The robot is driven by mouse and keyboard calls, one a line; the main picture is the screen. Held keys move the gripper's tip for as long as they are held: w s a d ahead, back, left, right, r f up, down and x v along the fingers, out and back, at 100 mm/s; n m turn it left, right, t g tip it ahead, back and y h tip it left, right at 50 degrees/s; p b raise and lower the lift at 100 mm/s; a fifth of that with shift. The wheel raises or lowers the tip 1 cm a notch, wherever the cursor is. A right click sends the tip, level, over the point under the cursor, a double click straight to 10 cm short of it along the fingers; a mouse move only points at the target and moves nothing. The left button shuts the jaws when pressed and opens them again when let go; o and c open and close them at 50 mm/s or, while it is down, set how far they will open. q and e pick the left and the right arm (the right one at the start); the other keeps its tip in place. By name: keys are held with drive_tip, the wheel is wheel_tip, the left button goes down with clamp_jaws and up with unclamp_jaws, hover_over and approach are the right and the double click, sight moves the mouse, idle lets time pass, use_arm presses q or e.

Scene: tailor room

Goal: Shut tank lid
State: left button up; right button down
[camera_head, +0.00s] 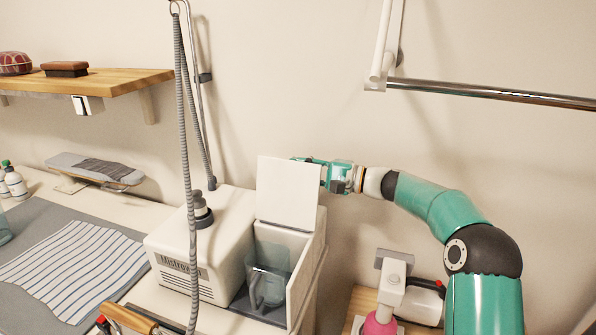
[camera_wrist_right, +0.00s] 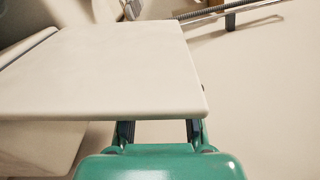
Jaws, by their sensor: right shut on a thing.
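The tank lid (camera_head: 288,193) is a cream square panel standing raised at the back of the open tank compartment. The white steam station (camera_head: 205,245) carries this compartment on its right side, and a clear jug-like tank (camera_head: 267,275) sits inside it. My right gripper (camera_head: 308,161) reaches in from the right and is at the lid's upper right edge, partly hidden behind it. In the right wrist view the lid (camera_wrist_right: 110,70) fills the upper left, and my right gripper (camera_wrist_right: 160,128) has its two fingers at the lid's near edge, shut on it. My left gripper is not in view.
A grey ribbed hose (camera_head: 184,120) hangs in front of the station. A striped cloth (camera_head: 75,265) lies on the grey mat at left. A metal rail (camera_head: 490,94) runs along the wall.

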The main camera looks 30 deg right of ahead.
drive_tip(key=shift+a+f, duration=0.1)
drive_tip(key=shift+f, duration=0.1)
drive_tip(key=shift+s+a+b, duration=0.1)
drive_tip(key=shift+b, duration=0.35)
drive_tip(key=s+a+f+n+b, duration=0.1)
drive_tip(key=s+a+n+b, duration=0.8)
drive_tip(key=b, duration=1.4)
drive_tip(key=s+a+f+n+b, duration=0.4)
drive_tip(key=f+n+b, duration=0.5)
drive_tip(key=b, duration=0.9)
drive_tip(key=shift+a+f+n, duration=0.3)
drive_tip(key=shift+a+n, duration=0.4)
drive_tip(key=c, duration=0.9)
unclamp_jaws()
